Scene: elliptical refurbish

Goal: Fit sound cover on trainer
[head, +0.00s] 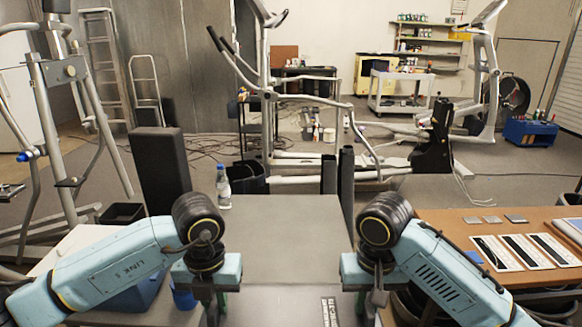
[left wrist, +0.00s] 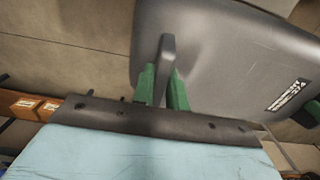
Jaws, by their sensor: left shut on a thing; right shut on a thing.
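The grey cover (head: 285,235) is a broad smooth panel between my two arms in the head view, with a black-and-white label near its lower right. It fills the upper right of the left wrist view (left wrist: 220,50). My left gripper (head: 217,302) has its green fingers (left wrist: 162,88) shut on a dark upright tab of the cover. My right gripper (head: 363,302) is shut at the cover's right side; its fingertips are mostly hidden. An elliptical trainer (head: 266,95) with a light frame stands beyond the cover. A dark housing (head: 434,145) sits on the frame to its right.
A bottle (head: 223,187) stands behind the cover's left edge. A wooden bench (head: 450,222) with white-framed panels is close at right. Cables lie on the floor.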

